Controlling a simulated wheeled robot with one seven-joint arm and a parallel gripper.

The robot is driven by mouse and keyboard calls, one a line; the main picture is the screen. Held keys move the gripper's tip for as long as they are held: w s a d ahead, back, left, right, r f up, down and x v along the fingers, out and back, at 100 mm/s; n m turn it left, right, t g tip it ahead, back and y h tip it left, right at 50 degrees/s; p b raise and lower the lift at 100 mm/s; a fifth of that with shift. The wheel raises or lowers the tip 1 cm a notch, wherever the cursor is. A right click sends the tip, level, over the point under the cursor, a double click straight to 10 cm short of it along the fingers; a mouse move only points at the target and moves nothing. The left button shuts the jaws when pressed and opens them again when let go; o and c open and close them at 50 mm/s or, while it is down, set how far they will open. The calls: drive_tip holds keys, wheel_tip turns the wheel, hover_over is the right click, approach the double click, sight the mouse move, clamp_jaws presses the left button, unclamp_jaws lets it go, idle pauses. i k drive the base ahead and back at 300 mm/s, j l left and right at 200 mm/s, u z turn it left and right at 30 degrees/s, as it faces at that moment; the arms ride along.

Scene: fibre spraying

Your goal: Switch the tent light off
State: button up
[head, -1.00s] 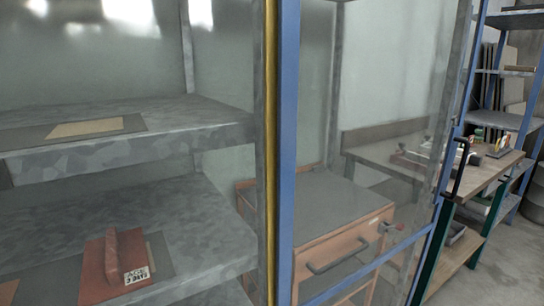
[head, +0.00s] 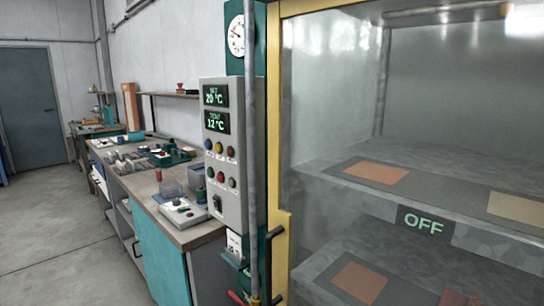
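The tent is a glazed cabinet with a yellow frame (head: 281,150) filling the right side of the head view. A long bar-shaped fixture (head: 440,14) runs under its top; I cannot tell if it is lit. A dark sign reading OFF (head: 424,224) shows in front of the tent's shelves. A grey control box (head: 240,165) stands left of the tent. It has a SET display (head: 215,95) at 20 °C, a TENT display (head: 216,122) at 12 °C, two rows of coloured buttons (head: 220,150) and a black switch (head: 217,203) low down. Button labels are too small to read. My gripper is not in view.
A workbench (head: 200,236) with tools and small devices runs along the wall left of the box. A grey vertical pole (head: 251,150) stands before the box's right edge. Dark handles (head: 272,233) stick out by the yellow frame. The floor (head: 65,235) at left is clear.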

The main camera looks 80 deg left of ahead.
sight(216, 202)
drive_tip(key=u, duration=2.05)
